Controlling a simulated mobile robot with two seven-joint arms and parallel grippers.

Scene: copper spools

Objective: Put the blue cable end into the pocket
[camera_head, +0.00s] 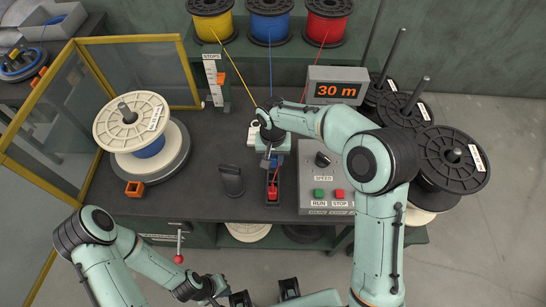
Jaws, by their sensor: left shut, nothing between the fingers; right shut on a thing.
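The blue cable (270,70) runs straight down from the blue spool (270,18) and disappears behind my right wrist. My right gripper (267,160) points down over the small fixture at the middle of the bench and is shut. Its grip is mostly hidden; the blue cable leads to it, so it appears to hold the blue cable end. The red cable (312,76) passes behind my arm towards a red block (272,193) in a dark slot below the gripper. I cannot tell which opening is the pocket. My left gripper (238,299) is shut and empty at the bottom edge, away from the bench.
A large spool (132,117) sits on a turntable at left, inside a yellow-framed guard (40,105). A dark upright piece (231,180) stands left of the fixture. The control box (323,165) and "30 m" display (337,89) are close on the right. Bench in front is clear.

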